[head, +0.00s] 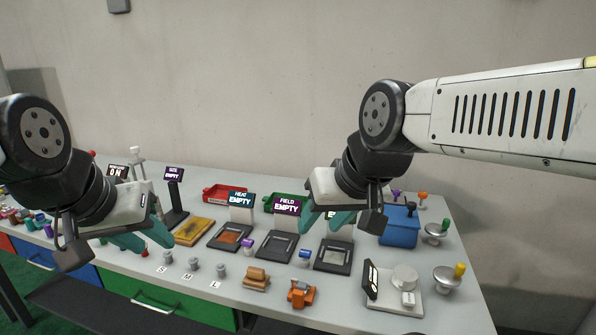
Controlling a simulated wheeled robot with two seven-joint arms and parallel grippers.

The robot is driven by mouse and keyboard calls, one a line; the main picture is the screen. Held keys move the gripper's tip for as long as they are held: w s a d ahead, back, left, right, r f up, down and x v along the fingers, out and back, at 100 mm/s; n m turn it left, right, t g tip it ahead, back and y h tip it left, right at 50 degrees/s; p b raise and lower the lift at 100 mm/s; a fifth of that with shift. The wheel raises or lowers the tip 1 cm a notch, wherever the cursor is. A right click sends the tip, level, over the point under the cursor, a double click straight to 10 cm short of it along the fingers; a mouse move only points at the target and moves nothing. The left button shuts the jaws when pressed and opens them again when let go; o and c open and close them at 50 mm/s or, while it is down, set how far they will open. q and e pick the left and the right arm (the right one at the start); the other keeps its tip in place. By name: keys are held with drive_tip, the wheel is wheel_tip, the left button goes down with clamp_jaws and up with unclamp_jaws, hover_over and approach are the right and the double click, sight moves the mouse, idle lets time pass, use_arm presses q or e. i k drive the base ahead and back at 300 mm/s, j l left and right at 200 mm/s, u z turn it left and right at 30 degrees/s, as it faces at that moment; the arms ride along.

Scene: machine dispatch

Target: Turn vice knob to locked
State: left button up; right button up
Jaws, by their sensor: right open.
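No part is clearly marked as the vice. A small orange device (301,293) at the table's front edge has a vice-like shape, but its knob and setting are too small to make out. My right gripper (318,229) has teal fingers and is open and empty, above the dark-framed trays behind the orange device and apart from it. My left gripper (157,245) hangs over the left part of the table. Its two teal fingertips look apart, with nothing seen between them.
A white unit with a round grey disc (404,277) and a blue box (399,228) stand at the right. Brown blocks (256,279) and grey S, M, L pegs (194,264) line the front. Signs reading EMPTY (287,206) stand behind trays. A wall closes the back.

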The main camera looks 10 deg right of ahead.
sight(422, 195)
drive_tip(key=z, duration=1.25)
